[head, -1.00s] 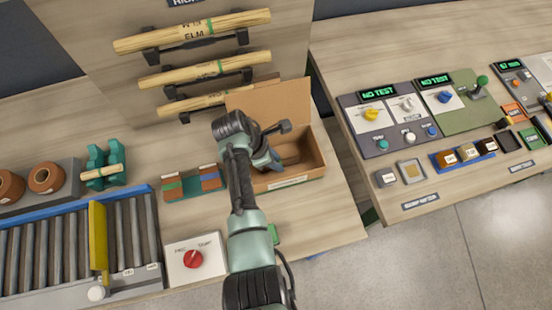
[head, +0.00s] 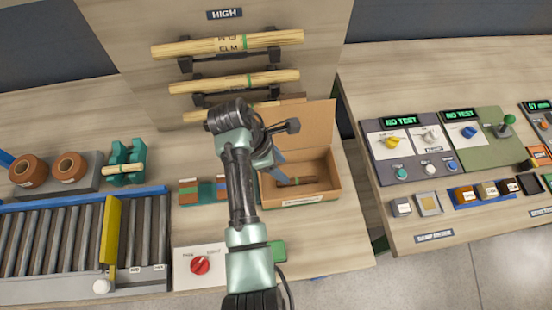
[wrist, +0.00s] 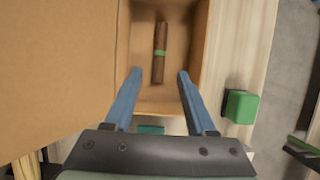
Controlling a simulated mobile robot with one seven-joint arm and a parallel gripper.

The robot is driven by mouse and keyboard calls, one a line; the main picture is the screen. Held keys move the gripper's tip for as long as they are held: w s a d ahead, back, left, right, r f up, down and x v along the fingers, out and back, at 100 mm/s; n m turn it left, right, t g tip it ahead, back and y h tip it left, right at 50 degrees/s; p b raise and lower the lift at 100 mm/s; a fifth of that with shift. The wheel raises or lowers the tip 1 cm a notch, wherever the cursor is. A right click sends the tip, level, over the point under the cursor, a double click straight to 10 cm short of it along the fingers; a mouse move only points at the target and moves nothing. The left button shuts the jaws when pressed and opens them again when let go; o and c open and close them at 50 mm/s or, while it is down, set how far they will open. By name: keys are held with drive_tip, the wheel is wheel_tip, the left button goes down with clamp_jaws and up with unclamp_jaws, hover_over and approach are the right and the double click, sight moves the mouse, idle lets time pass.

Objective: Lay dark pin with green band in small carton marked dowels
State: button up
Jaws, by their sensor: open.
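The dark brown pin with a green band (wrist: 160,40) lies flat on the floor of the open small carton (wrist: 201,65) in the wrist view. In the head view the pin (head: 299,181) shows inside the carton (head: 328,196), partly hidden by my arm. The carton's front label is too small to read. My gripper (wrist: 160,73) is open, its two blue fingers apart with nothing between them. The fingers are over the near part of the carton, and the pin lies beyond their tips. In the head view my wrist hides much of the gripper.
The carton's raised lid (head: 306,124) stands at its back. Light wooden rods (head: 235,81) rest on wall brackets behind. A roller conveyor (head: 55,240) with a yellow bar is at left. A green block (wrist: 240,106) is beside the carton. A control panel bench is at right.

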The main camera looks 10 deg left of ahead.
drive_tip(key=shift+v, duration=1.65)
